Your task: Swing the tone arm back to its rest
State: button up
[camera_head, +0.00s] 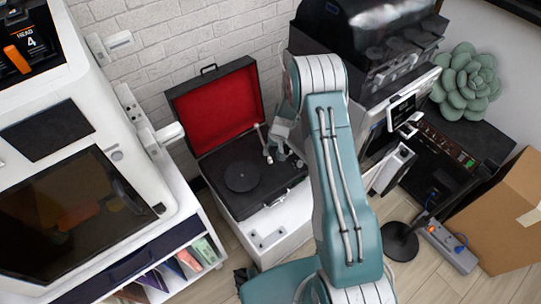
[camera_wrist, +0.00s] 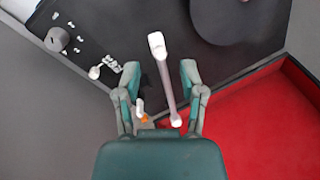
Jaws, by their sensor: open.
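The record player (camera_head: 222,166) is a dark case with its red-lined lid open. Its white and grey tone arm (camera_wrist: 165,80) lies between my gripper's fingers in the wrist view, with its white head pointing away from my palm. In the head view the tone arm (camera_head: 262,138) shows as a thin pale stick beside my gripper (camera_head: 283,157). My gripper (camera_wrist: 158,74) is open, with gaps on both sides of the tone arm. A small white post with an orange part (camera_wrist: 143,113), seemingly the rest, stands near the left finger. The dark round platter (camera_wrist: 222,20) is at upper right.
A knob (camera_wrist: 57,40) and small white controls (camera_wrist: 105,68) sit on the deck to the left. The red lid lining (camera_wrist: 250,125) rises close to the right finger. In the head view, a large dark-and-white machine (camera_head: 372,50) stands right of the player.

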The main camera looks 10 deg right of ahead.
jog(key=shift+x, duration=1.4)
grip_shut()
jog(key=d+n, duration=0.2)
jog(key=d, duration=0.1)
jog(key=w+d+n, duration=0.1)
jog(key=d+n, duration=0.1)
jog(key=d, duration=0.1)
jog(key=shift+w+g, duration=0.25)
jog(key=shift+g, duration=0.15)
jog(key=shift+a, duration=0.1)
